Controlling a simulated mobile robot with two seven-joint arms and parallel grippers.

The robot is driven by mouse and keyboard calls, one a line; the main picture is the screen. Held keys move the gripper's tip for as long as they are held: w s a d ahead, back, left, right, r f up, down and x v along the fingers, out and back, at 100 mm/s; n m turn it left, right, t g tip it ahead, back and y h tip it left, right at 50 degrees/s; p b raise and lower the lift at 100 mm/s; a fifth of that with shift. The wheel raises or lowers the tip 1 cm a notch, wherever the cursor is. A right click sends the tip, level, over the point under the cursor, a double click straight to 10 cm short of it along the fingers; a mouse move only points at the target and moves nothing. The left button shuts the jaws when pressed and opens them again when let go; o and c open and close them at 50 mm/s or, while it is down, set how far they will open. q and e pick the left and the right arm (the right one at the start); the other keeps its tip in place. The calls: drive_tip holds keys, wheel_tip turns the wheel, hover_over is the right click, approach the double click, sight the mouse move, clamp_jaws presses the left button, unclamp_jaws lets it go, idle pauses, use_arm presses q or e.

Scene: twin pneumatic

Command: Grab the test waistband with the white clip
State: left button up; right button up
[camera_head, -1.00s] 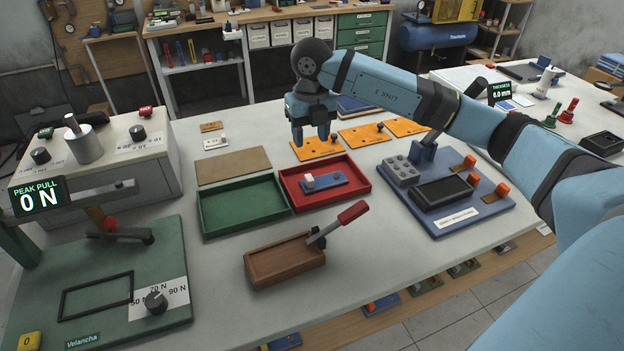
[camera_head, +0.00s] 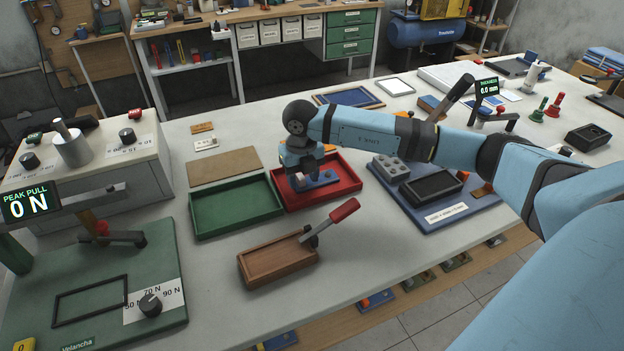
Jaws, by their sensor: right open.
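The test waistband (camera_head: 325,180), a flat blue piece, lies in the red tray (camera_head: 350,188). A small white block, which looks like the white clip (camera_head: 298,180), shows at its left end. My right gripper (camera_head: 305,176) is open and points down over the red tray, right at the clip. Its fingers and body hide part of the clip and waistband. I cannot tell whether the fingers touch the clip. My left gripper is out of view.
A green tray (camera_head: 237,231) stands left of the red one, and a wooden box with a red-handled lever (camera_head: 278,262) stands in front. A blue fixture board (camera_head: 452,221) is at right. A green tester base (camera_head: 60,262) fills the left.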

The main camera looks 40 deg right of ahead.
drive_tip(key=shift+f, duration=0.4)
clamp_jaws()
drive_tip(key=shift+r, duration=0.15)
